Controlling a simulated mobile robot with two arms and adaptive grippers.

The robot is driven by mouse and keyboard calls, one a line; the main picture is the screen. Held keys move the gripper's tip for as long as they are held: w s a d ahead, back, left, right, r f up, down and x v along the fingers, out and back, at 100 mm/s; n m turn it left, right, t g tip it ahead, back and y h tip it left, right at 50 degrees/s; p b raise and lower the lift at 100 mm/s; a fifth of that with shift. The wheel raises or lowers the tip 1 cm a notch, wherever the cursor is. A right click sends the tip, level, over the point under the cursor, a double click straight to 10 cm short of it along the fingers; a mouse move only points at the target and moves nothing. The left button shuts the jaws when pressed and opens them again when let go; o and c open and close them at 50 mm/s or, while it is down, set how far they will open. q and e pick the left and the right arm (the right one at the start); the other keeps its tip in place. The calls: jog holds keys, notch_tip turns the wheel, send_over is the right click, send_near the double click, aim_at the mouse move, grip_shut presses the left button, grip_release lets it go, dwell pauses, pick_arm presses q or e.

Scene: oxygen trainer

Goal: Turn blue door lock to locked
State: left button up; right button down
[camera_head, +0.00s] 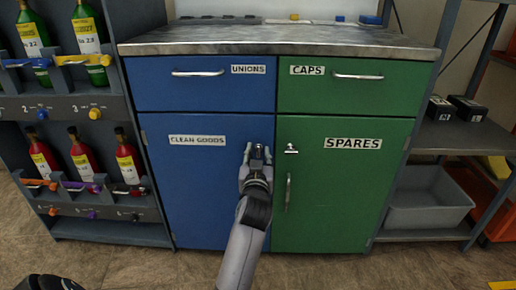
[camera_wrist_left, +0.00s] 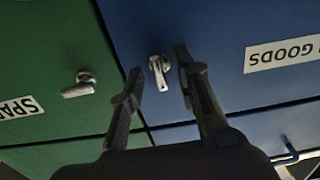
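The blue door (camera_head: 200,200) labelled CLEAN GOODS carries a small metal lock (camera_wrist_left: 159,70) near its upper inner edge. In the left wrist view, which is upside down, the lock's lever points toward the bottom of the picture, roughly along the door's edge. My left gripper (camera_head: 260,152) is in front of this lock in the head view. In the left wrist view its two dark fingers (camera_wrist_left: 158,66) are open, one on each side of the lever, with visible gaps. I cannot tell the exact depth between fingertips and lever. My right gripper is not in view.
The green SPARES door (camera_head: 340,210) has its own lock (camera_head: 291,149), lever lying sideways, and a vertical handle (camera_head: 288,190) close to my left arm. Drawers (camera_head: 200,95) and a countertop (camera_head: 270,38) are above. A bottle rack (camera_head: 80,110) stands left; shelving with a bin (camera_head: 425,205) right.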

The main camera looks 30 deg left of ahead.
pick_arm(q)
jog(key=shift+w+a, duration=0.1)
jog(key=shift+w, duration=0.05)
jog(key=shift+c, duration=0.6)
grip_shut()
